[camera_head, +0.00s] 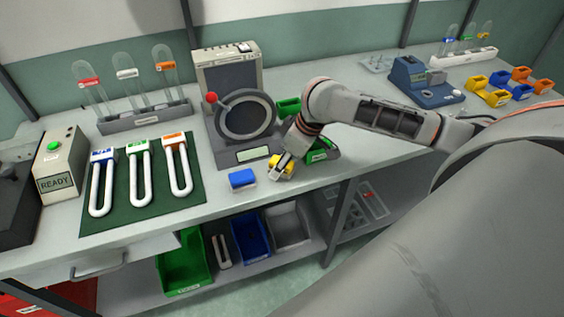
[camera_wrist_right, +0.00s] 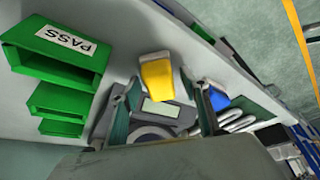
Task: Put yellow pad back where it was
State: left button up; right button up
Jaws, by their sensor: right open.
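The yellow pad (camera_head: 275,160) is on the bench in front of the round-dial machine, partly hidden by my right gripper (camera_head: 282,168). In the right wrist view the yellow pad (camera_wrist_right: 157,80), with a white part on one side, shows between the two separated fingers of the right gripper (camera_wrist_right: 161,90). The fingers are open; I cannot tell whether either touches the pad. A blue pad (camera_head: 242,179) with a white part lies to the left of the gripper, and the wrist view shows it too (camera_wrist_right: 218,99). My left gripper is not in view.
The round-dial machine (camera_head: 226,80) stands just behind the gripper. Green PASS bins (camera_wrist_right: 60,50) are close beside it. A green mat (camera_head: 190,203) with several U-shaped tubes lies left. Several coloured pieces (camera_head: 488,95) sit far right. Bare bench lies around the blue pad.

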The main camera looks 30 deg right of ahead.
jog(key=shift+r, duration=0.1)
jog(key=v, duration=1.2)
